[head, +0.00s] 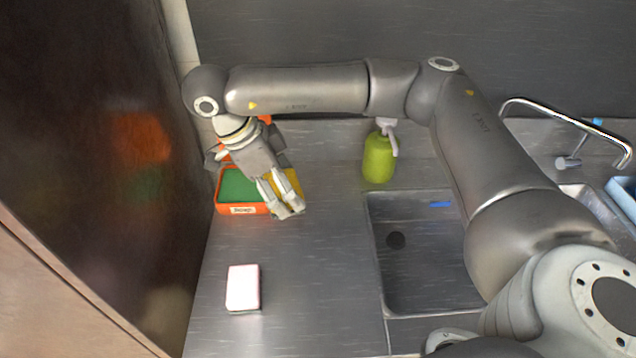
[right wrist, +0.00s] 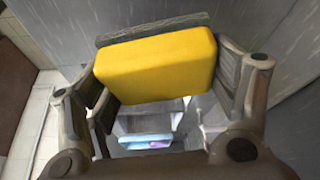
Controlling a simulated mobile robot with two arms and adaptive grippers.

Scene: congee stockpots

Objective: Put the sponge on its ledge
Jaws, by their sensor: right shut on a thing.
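My right gripper (head: 281,206) reaches in from the right in the head view, at the right end of the orange tray. It is shut on a yellow sponge (right wrist: 157,65) with a grey-green scouring layer, held between both fingers in the right wrist view. In the head view the sponge (head: 295,179) is partly hidden by the fingers. The orange tray (head: 242,210) has a green inside and a small label on its front, too small to read surely. I cannot tell whether the sponge touches the tray. My left gripper is not in view.
A pink-white block (head: 243,287) lies on the metal counter (head: 310,290) in front. A green soap bottle (head: 378,158) stands behind the sink (head: 425,265). A tap (head: 560,112) is at the right. A dark panel (head: 110,170) bounds the left side.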

